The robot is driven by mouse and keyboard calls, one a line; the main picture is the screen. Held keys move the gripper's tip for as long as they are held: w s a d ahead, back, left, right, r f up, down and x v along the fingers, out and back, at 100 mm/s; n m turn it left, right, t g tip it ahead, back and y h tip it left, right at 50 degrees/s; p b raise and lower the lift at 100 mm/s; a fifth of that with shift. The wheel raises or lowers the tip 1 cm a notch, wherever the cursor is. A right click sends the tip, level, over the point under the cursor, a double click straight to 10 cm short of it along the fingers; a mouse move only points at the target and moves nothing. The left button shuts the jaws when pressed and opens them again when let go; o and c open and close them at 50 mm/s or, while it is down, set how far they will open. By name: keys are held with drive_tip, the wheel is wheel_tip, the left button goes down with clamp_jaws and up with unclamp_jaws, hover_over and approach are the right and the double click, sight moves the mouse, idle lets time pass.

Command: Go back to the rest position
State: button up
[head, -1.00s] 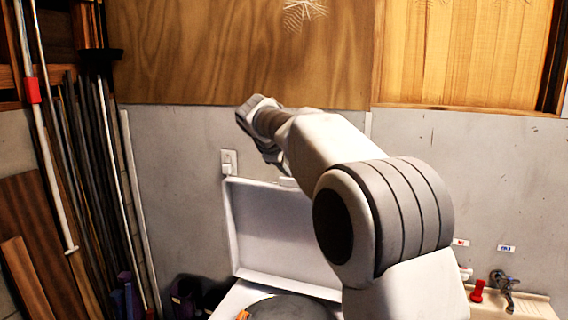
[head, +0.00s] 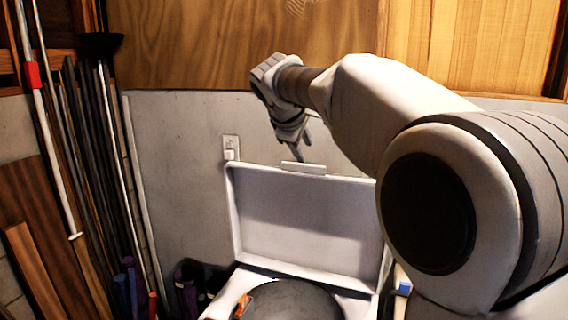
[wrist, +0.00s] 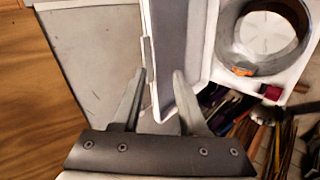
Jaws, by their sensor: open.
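My gripper (head: 300,150) is raised in front of the back wall, above the upright lid of a white chest. In the head view only part of its fingers shows, pointing down. In the wrist view my gripper (wrist: 158,88) has its two fingers apart with nothing held between them. The edge of the white lid (wrist: 172,60) lies beyond the fingertips in that view. The lid (head: 300,220) stands open in the head view, and I cannot tell how far the fingers are from it.
A round dark drum (head: 290,300) with an orange mark sits in the open white chest. Long poles (head: 110,170) lean at the left. A wall switch (head: 231,147) is left of the lid. Several tools and sticks (wrist: 240,130) lie beside the chest in the wrist view.

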drive_tip(key=s+d+f+m+g+y+b, duration=0.1)
drive_tip(key=s+d+f+m, duration=0.2)
drive_tip(key=s, duration=0.9)
drive_tip(key=s+d+f+m+g+y, duration=0.1)
drive_tip(key=s+d+f+m, duration=0.2)
drive_tip(key=s+f, duration=0.7)
drive_tip(key=s+d+f+m+g+y+b, duration=0.1)
drive_tip(key=s+d+f+m, duration=0.2)
drive_tip(key=s, duration=1.1)
wheel_tip(320, 180, down, 4)
drive_tip(key=m, duration=0.3)
drive_tip(key=shift+s+d+r+b, duration=0.25)
drive_tip(key=shift+d+b, duration=0.05)
drive_tip(key=shift+o, duration=0.6)
drive_tip(key=shift+s, duration=0.1)
